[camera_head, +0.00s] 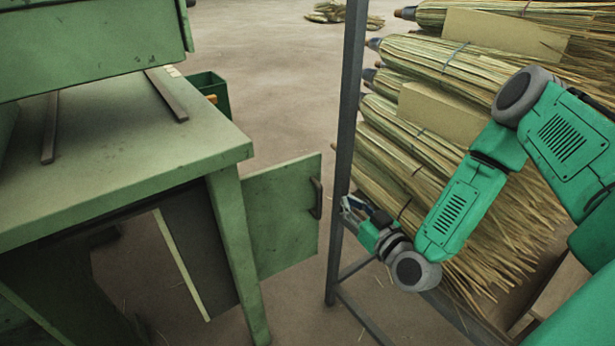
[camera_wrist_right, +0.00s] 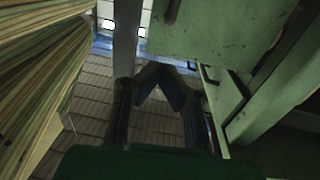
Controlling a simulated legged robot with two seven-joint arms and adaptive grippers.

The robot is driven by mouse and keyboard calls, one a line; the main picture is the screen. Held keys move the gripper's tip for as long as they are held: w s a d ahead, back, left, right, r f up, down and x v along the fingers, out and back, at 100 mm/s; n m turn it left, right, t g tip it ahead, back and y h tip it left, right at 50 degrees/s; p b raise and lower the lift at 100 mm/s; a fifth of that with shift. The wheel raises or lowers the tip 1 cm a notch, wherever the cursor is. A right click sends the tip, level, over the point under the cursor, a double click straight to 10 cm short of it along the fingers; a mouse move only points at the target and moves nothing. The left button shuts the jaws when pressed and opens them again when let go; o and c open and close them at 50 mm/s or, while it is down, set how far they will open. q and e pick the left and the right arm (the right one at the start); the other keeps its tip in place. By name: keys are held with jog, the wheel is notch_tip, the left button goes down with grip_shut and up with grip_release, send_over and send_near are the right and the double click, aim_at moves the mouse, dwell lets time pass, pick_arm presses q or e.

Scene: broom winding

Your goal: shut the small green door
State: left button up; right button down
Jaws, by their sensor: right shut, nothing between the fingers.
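The small green door (camera_head: 283,215) stands open, sticking out to the right of the green bench's front leg. A dark handle (camera_head: 316,198) is on its right edge. My right gripper (camera_head: 349,208) is shut and empty, a short way right of the handle, close to the grey rack post. In the right wrist view, my gripper fingers (camera_wrist_right: 160,83) meet in the middle, and a green panel, seemingly the door (camera_wrist_right: 215,35), is at upper right. I see no contact with the door. My left gripper is not in view.
The green bench (camera_head: 150,140) fills the left, with a dark open space beneath. The grey rack post (camera_head: 344,120) stands between the door and stacked broom bundles (camera_head: 430,60). A green bin (camera_head: 209,88) stands behind the bench. Floor in the middle is clear.

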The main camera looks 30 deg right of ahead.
aim_at(310, 169)
jog(key=w+b, duration=0.1)
jog(key=w, duration=0.3)
jog(key=w+b, duration=0.1)
jog(key=w, duration=0.3)
jog(key=w+a+b, duration=0.1)
jog(key=w+b, duration=0.1)
jog(key=w, duration=0.2)
jog(key=shift+w, duration=0.1)
jog(key=shift+w+d, duration=0.35)
jog(key=shift+w, duration=0.15)
jog(key=shift+a+r, duration=0.15)
jog(key=shift+a, duration=0.25)
jog(key=shift+w, duration=0.1)
